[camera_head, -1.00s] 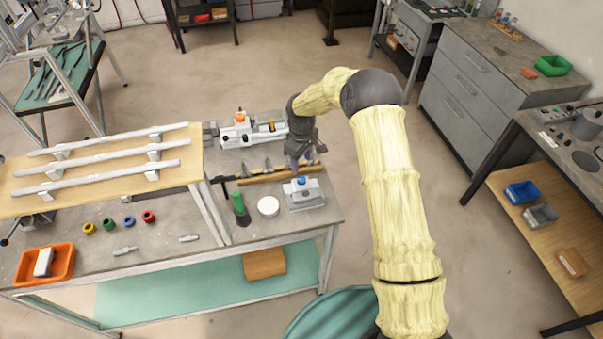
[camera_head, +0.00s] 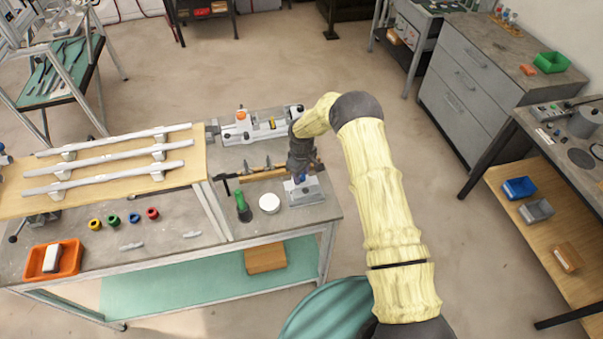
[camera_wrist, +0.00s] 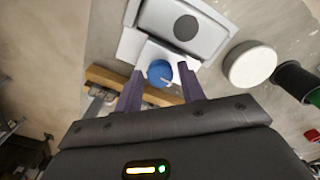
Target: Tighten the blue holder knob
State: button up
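The blue holder knob (camera_wrist: 160,72) sits on a white and grey holder block (camera_wrist: 207,38) in the wrist view. In the head view the holder (camera_head: 305,192) stands near the right end of the bench, and the knob is mostly hidden by my gripper. My gripper (camera_wrist: 160,82) is open, with its two purple fingers on either side of the knob. A gap shows between the knob and each finger. In the head view my gripper (camera_head: 300,174) points down just above the holder.
A white round disc (camera_head: 269,203) and a green-handled tool (camera_head: 243,208) stand left of the holder. A wooden strip (camera_head: 262,175) lies behind it, with a grey and white fixture (camera_head: 252,131) farther back. An orange tray (camera_head: 54,260) is at the bench's left.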

jog(key=c, duration=0.6)
jog(key=shift+f+m+b, duration=0.1)
jog(key=shift+m+b, duration=0.4)
jog(key=shift+b, duration=0.3)
jog(key=m+b, duration=0.2)
jog(key=b, duration=0.1)
jog(key=shift+f+m, duration=0.15)
jog(key=shift+m, duration=0.25)
jog(key=m+b, duration=0.6)
jog(key=m, duration=0.1)
jog(key=m+b, duration=0.1)
jog(key=m, duration=0.3)
jog(key=shift+r+m+b, duration=0.25)
jog(key=shift+m+b, duration=0.15)
jog(key=m, duration=0.5)
jog(key=shift+m+b, duration=0.3)
jog(key=shift+b, duration=0.05)
jog(key=shift+w, duration=0.1)
